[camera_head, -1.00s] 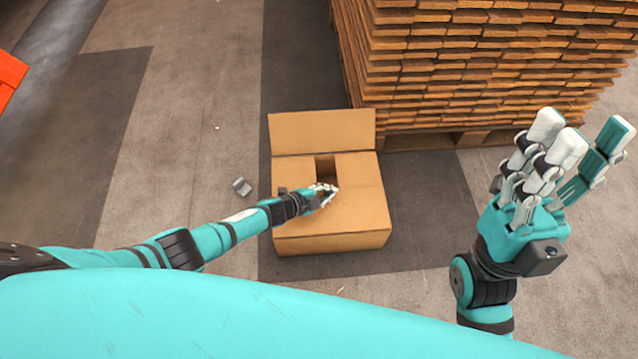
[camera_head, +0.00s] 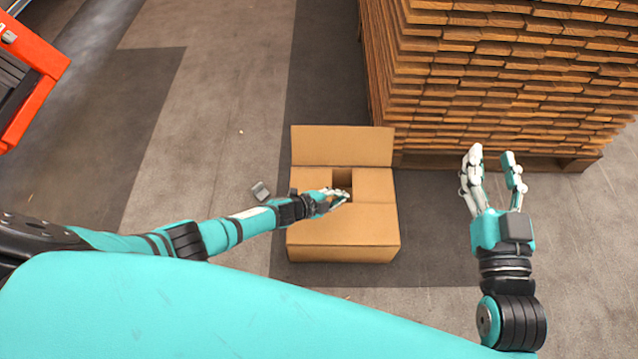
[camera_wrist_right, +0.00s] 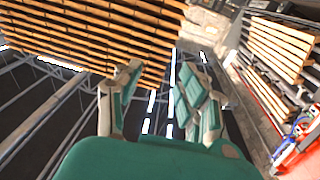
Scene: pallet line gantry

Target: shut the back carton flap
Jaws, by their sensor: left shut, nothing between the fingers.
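The brown carton (camera_head: 345,238) stands on the floor in the middle of the head view. Its back flap (camera_head: 342,146) stands up at the far edge. The side flaps and the front flap lie folded in, with a dark gap (camera_head: 343,177) between them near the middle. My left gripper (camera_head: 345,196) is shut and empty, over the carton top at the gap's near edge; I cannot tell whether it touches the cardboard. My right gripper (camera_head: 493,158) is open and empty, raised to the right of the carton. Its fingers also show in the right wrist view (camera_wrist_right: 155,95).
A tall stack of wooden boards (camera_head: 500,80) on a pallet stands close behind and right of the carton. An orange-red machine (camera_head: 35,75) is at the far left. The floor between is clear.

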